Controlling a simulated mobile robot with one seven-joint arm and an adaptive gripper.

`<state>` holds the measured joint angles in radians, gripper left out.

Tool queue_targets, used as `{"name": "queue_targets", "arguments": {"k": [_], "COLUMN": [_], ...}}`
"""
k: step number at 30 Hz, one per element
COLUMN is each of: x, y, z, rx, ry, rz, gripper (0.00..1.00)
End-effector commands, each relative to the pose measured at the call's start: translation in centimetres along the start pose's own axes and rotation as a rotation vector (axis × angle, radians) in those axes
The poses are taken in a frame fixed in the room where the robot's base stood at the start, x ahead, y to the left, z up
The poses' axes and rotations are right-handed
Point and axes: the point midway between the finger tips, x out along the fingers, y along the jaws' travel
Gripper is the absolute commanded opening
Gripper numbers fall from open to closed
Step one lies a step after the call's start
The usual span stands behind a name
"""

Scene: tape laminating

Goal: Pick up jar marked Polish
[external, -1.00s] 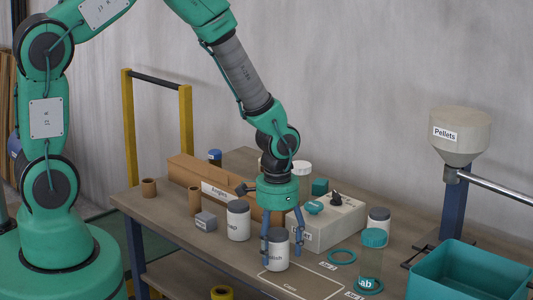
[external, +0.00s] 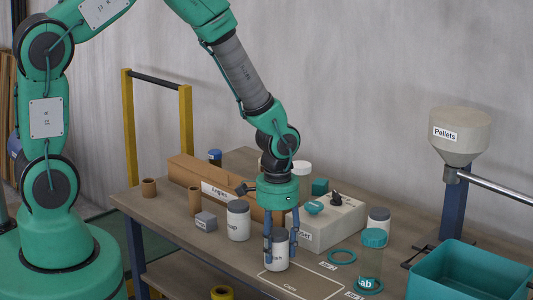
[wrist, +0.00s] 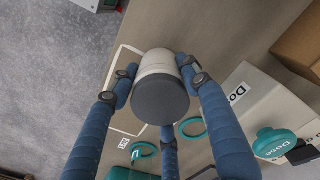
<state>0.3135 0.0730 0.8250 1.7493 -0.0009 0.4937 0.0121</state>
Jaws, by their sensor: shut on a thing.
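The white jar with the dark grey lid (external: 279,252) stands near the table's front edge. Its label is partly covered by a finger, and only the last letters show. My gripper (external: 281,246) points down over it with its blue fingers closed around its sides. In the wrist view the jar's dark lid (wrist: 160,100) and pale body sit between the fingers (wrist: 160,85). The jar is upright, and its base appears to be at the tabletop; I cannot see a gap under it.
A similar jar (external: 238,221) stands to the left, and another (external: 378,221) to the right. The grey-white Dose box (external: 325,228) is close behind. A lidded clear container (external: 371,258) and teal rings (external: 342,257) lie to the right. An outlined area (external: 312,284) in front is bare.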

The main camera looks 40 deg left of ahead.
Motion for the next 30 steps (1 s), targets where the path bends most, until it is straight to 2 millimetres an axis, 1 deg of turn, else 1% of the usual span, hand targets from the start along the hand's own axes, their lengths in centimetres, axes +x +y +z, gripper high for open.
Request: {"name": "queue_targets", "arguments": {"k": [5, 8, 13, 14, 15, 20, 24, 30], "x": [-0.6, -1.4, -3.8, -4.1, -3.9, -4.1, -4.5, -4.8], "y": [0.0, 0.0, 0.0, 0.0, 0.0, 0.1, 0.2, 0.3], "z": [0.0, 0.0, -0.1, 0.1, 1.1, 4.4, 7.5, 11.6], "rx": [0.0, 0.0, 0.0, 0.0, 0.0, 0.0, 0.0, 0.0], "ry": [0.001, 0.001, 0.003, 0.002, -0.002, -0.002, -0.001, 0.0], "rz": [0.0, 0.0, 0.0, 0.0, 0.0, 0.0, 0.0, 0.0], "gripper": [0.12, 0.12, 0.12, 0.12, 0.12, 0.12, 0.12, 0.12]}}
